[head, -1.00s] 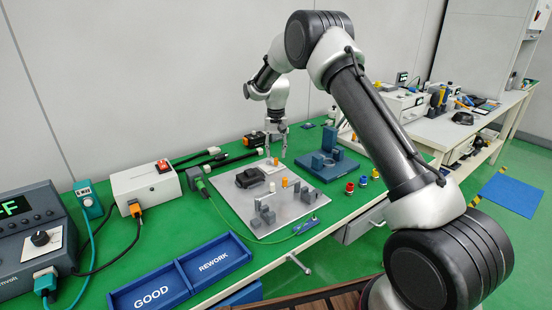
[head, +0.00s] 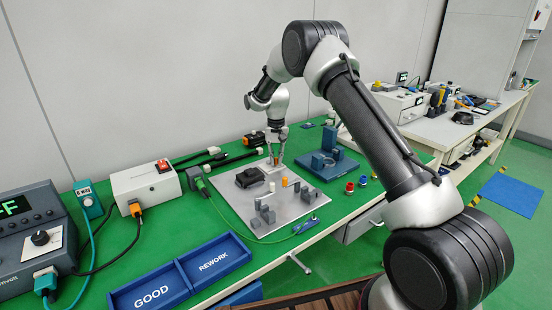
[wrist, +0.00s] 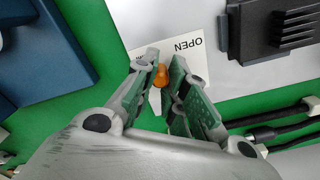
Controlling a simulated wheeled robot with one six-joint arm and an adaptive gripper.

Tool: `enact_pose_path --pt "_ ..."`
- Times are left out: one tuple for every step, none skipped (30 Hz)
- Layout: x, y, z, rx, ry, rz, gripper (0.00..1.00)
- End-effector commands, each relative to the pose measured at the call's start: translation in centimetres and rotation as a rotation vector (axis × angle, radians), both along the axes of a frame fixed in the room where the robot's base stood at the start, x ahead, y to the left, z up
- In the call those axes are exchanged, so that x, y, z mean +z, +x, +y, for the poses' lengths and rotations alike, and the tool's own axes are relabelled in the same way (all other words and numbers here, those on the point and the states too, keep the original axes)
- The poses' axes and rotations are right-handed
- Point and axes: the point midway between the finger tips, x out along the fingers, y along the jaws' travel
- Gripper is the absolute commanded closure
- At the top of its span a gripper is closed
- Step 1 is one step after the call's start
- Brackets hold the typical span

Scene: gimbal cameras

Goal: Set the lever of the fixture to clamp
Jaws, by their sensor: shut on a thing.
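The fixture's grey base plate (head: 232,203) lies on the green bench, with a black block (head: 251,178) on it. My gripper (head: 275,163) points down at the plate's far right corner. In the wrist view my gripper (wrist: 162,64) is shut on the orange lever knob (wrist: 160,77), which sits between the fingertip pads. A white label (wrist: 187,47) reading OPEN lies beside the knob; part of its text is hidden behind a finger. The lever's arm is hidden by the gripper. The black block shows at the upper right (wrist: 275,30).
An orange cylinder (head: 284,182) and grey blocks (head: 265,213) stand on the plate. A blue fixture (head: 330,165) stands close to the right of my gripper. Blue GOOD and REWORK trays (head: 185,275) are in front.

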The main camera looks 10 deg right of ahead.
Motion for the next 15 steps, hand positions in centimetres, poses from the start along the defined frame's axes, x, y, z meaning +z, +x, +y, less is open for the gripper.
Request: enact_pose_path --pt "0.01 0.12 -0.12 0.031 0.000 0.000 1.00" --pt "0.01 0.18 -0.18 0.056 0.000 0.000 1.00" --pt "0.01 0.26 -0.24 0.086 0.000 0.000 1.00" --pt "0.01 0.31 -0.29 0.106 0.000 0.000 1.00" --pt "0.01 0.36 -0.31 0.121 0.000 0.000 1.00" --pt "0.02 0.40 -0.33 0.137 0.000 -0.001 1.00" --pt "0.02 0.41 -0.35 0.143 0.000 0.000 1.00" --pt "0.02 0.42 -0.35 0.146 0.000 -0.001 1.00" --pt "0.03 0.42 -0.35 0.146 0.000 -0.001 1.00" --pt "0.03 0.42 -0.36 0.146 0.000 -0.001 1.00" --pt "0.03 0.42 -0.35 0.146 0.000 -0.001 1.00" --pt "0.04 0.43 -0.35 0.145 0.000 -0.001 1.00" --pt "0.04 0.43 -0.36 0.145 0.000 -0.001 1.00" --pt "0.04 0.43 -0.36 0.145 0.000 -0.001 1.00" --pt "0.04 0.44 -0.36 0.145 0.000 -0.001 0.81"
